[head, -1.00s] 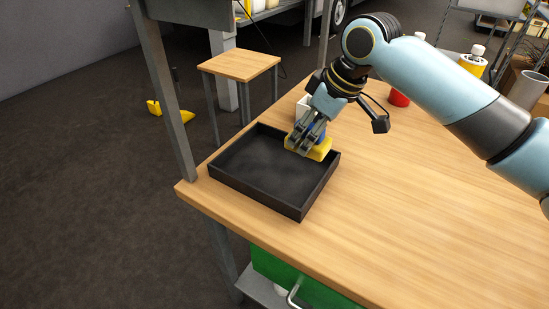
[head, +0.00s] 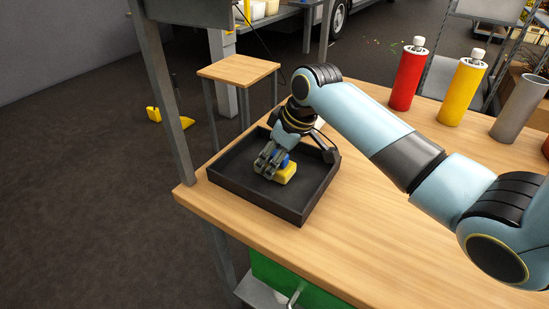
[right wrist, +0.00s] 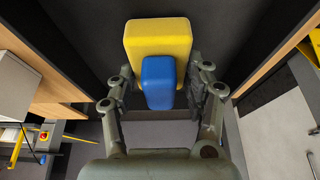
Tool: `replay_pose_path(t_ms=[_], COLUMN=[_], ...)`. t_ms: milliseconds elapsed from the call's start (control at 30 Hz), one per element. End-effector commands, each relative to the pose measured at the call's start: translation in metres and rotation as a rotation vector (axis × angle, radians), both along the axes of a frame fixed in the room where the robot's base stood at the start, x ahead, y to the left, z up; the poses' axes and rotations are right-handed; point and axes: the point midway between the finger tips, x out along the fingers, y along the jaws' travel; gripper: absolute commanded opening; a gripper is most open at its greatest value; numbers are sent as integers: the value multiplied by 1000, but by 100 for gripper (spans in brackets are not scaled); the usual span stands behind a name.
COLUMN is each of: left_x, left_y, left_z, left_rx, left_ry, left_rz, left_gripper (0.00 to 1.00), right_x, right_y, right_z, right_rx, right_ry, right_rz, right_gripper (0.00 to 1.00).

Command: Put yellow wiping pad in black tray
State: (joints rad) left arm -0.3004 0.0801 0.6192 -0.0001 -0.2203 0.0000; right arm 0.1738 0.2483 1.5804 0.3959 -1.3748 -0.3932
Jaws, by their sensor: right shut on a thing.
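The yellow wiping pad (head: 287,173) has a blue handle (head: 282,158). My right gripper (head: 268,167) is shut on this handle and holds the pad inside the outline of the black tray (head: 245,205). I cannot tell whether the pad touches the tray floor. In the right wrist view the pad (right wrist: 157,40) lies beyond the fingers, with the blue handle (right wrist: 158,85) between them. Dark tray surface (right wrist: 88,28) shows around it. The tray is otherwise empty where visible; my arm hides part of its far side. My left gripper is not in view.
The tray sits at the left corner of the wooden table (head: 370,240). A red bottle (head: 406,78), a yellow bottle (head: 461,92) and a grey cylinder (head: 519,108) stand at the back right. A small wooden stool (head: 238,68) stands beyond the table. The front of the table is clear.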

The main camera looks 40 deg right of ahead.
Motion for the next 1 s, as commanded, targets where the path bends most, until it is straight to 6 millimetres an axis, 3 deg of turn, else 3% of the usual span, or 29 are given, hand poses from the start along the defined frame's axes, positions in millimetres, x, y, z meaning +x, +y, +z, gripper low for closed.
replay_pose_path(t_ms=[100,133,300,667,1000], left_x=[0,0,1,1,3], left_y=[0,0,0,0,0], left_z=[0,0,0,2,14], left_rx=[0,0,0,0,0], left_ry=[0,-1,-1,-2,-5], left_rz=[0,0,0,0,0], left_gripper=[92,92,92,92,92], right_x=[0,0,0,-2,-27], right_y=[0,0,0,-2,-13], right_z=[-3,-3,-2,7,75], right_rx=[0,0,0,-2,-4], right_ry=[1,0,0,-2,-3], right_rz=[-1,0,0,0,1], right_gripper=[19,55,74,74,74])
